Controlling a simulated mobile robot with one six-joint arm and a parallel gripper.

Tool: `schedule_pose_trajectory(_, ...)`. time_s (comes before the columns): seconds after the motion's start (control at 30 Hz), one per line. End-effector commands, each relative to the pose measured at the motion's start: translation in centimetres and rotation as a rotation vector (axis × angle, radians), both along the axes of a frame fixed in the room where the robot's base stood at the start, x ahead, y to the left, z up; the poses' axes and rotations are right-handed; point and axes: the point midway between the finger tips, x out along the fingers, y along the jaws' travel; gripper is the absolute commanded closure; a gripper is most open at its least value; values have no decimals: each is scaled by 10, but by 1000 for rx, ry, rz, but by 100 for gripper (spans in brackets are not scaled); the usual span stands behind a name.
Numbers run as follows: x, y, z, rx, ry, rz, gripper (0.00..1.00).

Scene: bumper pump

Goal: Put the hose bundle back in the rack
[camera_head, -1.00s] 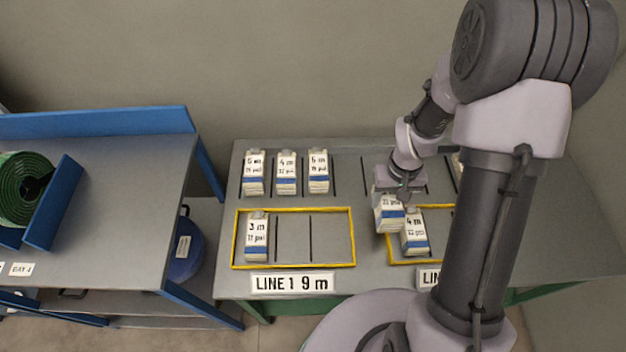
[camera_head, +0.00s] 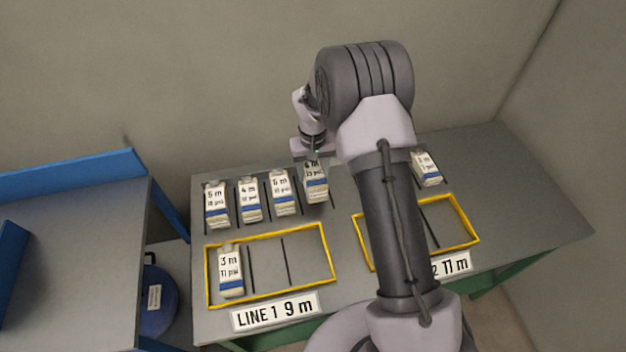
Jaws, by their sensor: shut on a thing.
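The bundle is over the back row of slots, the rack (camera_head: 237,212), just right of three similar bundles: a 5 m one (camera_head: 216,205), a 4 m one (camera_head: 250,199) and another (camera_head: 284,193). I cannot tell whether it touches the surface. Another bundle (camera_head: 426,168) stands further right in the row, beyond my arm.
A yellow frame (camera_head: 331,254) holds a 3 m bundle (camera_head: 231,271) above the LINE 1 9 m sign (camera_head: 275,313). A second yellow frame (camera_head: 462,210) is partly hidden by my arm. A blue-edged bench (camera_head: 75,245) stands left. The table's right end is bare.

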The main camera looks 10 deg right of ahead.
Motion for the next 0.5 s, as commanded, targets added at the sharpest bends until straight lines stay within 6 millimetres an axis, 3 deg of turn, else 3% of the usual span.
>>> schedule_pose_trajectory(0.17,-1,0,-36,0,1,0,100)
schedule_pose_trajectory(0.5,-1,0,-39,0,0,0,100)
